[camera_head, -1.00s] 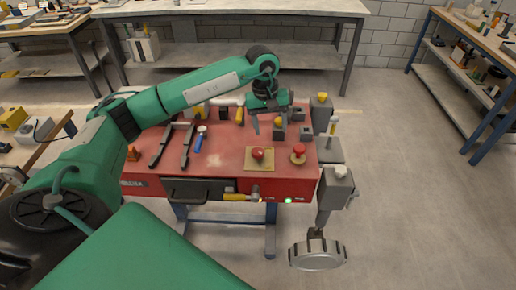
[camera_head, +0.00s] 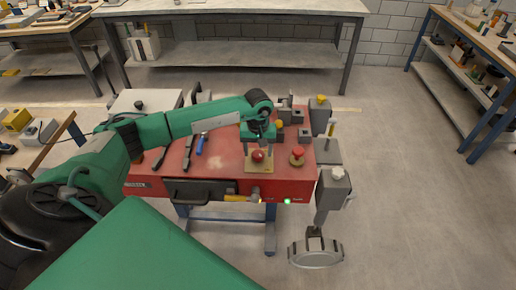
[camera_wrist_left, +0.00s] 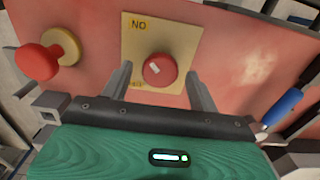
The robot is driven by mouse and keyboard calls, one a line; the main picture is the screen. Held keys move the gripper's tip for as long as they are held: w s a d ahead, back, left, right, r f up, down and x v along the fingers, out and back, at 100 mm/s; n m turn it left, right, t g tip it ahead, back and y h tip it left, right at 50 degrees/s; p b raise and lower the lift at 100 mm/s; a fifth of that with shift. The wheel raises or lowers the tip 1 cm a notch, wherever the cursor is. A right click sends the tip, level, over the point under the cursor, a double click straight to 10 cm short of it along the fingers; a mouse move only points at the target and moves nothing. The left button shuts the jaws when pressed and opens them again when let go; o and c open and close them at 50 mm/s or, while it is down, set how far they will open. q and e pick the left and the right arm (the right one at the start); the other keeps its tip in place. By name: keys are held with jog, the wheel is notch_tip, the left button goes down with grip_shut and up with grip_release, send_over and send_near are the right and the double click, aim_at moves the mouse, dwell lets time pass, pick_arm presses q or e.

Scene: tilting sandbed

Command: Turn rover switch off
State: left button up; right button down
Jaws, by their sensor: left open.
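A red round knob (camera_head: 258,156) with a pale mark sits on a yellow square plate (camera_head: 259,168) on the red bench top. In the left wrist view the knob (camera_wrist_left: 159,69) is near the centre, and its plate (camera_wrist_left: 185,36) reads "NO" at one corner; other lettering is partly hidden. My left gripper (camera_head: 258,151) is open above the plate, pointing down. Its fingers stand apart on either side of the knob, with a gap on both sides in the wrist view. I cannot tell their exact height. My right gripper is not in view.
A red mushroom button (camera_head: 297,155) on a yellow base stands just right of the plate. Grey blocks (camera_head: 304,134) and grey posts line the right edge of the bench. A blue-handled tool (camera_head: 201,145) lies to the left. A dark handle (camera_head: 200,192) is on the front.

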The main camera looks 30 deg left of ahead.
pick_arm(q)
jog(key=shift+f, duration=0.35)
jog(key=c, duration=1)
jog(key=shift+o, duration=0.2)
